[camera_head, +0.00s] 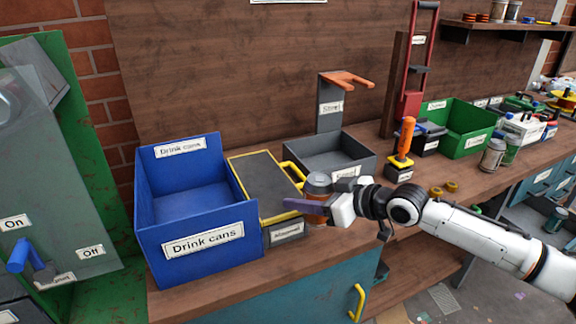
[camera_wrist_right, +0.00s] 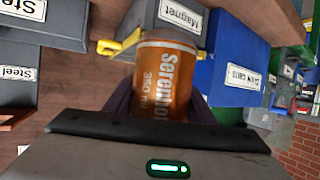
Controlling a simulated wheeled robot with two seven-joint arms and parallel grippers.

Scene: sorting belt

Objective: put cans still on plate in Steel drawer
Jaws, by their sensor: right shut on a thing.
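My right gripper (camera_head: 316,208) is shut on an orange can (camera_head: 318,186) with a grey top. The can also fills the middle of the right wrist view (camera_wrist_right: 166,80), where its lettering and "350 ml" show. It is held in front of the black-topped, yellow-edged box (camera_head: 262,184) and the grey open Steel drawer (camera_head: 345,150). The Steel drawer stands behind and to the right of the can and looks empty where visible. In the right wrist view, grey parts with Steel labels (camera_wrist_right: 22,8) are at the left. I cannot make out a plate. My left gripper is out of view.
An open blue Drink cans bin (camera_head: 213,215) stands at the left. An upright orange-handled tool (camera_head: 405,140) stands right of the drawer. Two cans (camera_head: 493,155) stand near a green bin (camera_head: 466,128). Another can (camera_head: 556,219) is lower right. A yellow handle (camera_head: 290,168) juts beside the drawer.

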